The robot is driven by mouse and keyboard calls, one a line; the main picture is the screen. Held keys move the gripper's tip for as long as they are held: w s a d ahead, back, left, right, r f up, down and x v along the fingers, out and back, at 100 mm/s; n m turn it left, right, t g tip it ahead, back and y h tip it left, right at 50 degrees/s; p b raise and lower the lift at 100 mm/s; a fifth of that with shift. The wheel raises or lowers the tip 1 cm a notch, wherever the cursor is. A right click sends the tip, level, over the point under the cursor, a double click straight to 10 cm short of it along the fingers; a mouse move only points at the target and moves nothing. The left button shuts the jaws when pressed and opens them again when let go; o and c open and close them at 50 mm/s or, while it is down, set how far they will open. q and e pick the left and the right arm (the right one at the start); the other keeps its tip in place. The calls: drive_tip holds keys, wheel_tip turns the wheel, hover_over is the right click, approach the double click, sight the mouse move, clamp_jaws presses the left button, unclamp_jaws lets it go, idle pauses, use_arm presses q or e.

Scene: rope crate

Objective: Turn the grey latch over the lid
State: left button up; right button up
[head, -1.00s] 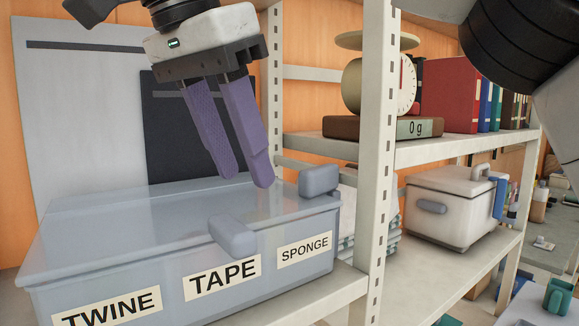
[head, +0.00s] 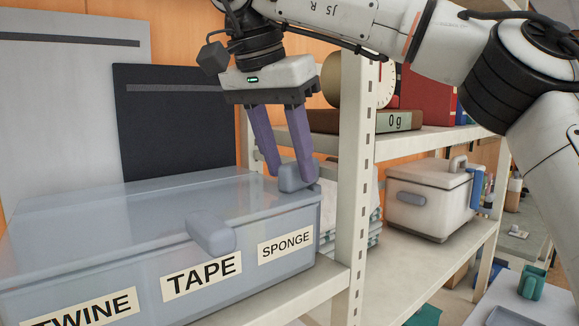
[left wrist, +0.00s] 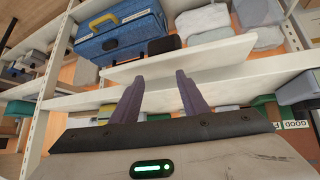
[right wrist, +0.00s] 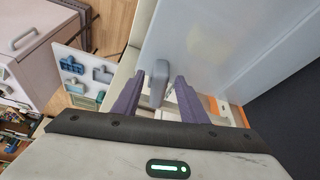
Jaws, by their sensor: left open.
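A translucent grey-blue crate with a lid (head: 120,215) stands on the shelf at left in the head view. One grey latch (head: 298,177) is at its right end, and another grey latch (head: 210,232) sits at the front rim. My right gripper (head: 289,178) points down at the right-end latch, its purple fingers open. In the right wrist view this latch (right wrist: 159,80) lies between the fingers, with gaps showing on both sides. The front latch is apart from the gripper. My left gripper (left wrist: 162,82) is open and empty in the left wrist view, facing shelves.
A shelf post (head: 357,170) stands just right of the crate. Labels mark the crate front. A white box (head: 430,197) sits further right on the shelf, below a scale (head: 395,121). A dark panel (head: 175,120) leans behind the crate.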

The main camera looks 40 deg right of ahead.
drive_tip(key=shift+d+f, duration=0.2)
drive_tip(key=shift+f, duration=0.4)
clamp_jaws()
drive_tip(key=shift+w+a+m+g, duration=0.1)
drive_tip(key=shift+w+m+g, duration=0.25)
drive_tip(key=shift+m, duration=0.45)
drive_tip(key=shift+w+a+m+g, duration=0.1)
drive_tip(key=shift+w+m+g, duration=0.15)
drive_tip(key=shift+w+m, duration=0.4)
drive_tip(key=shift+s, duration=0.2)
unclamp_jaws()
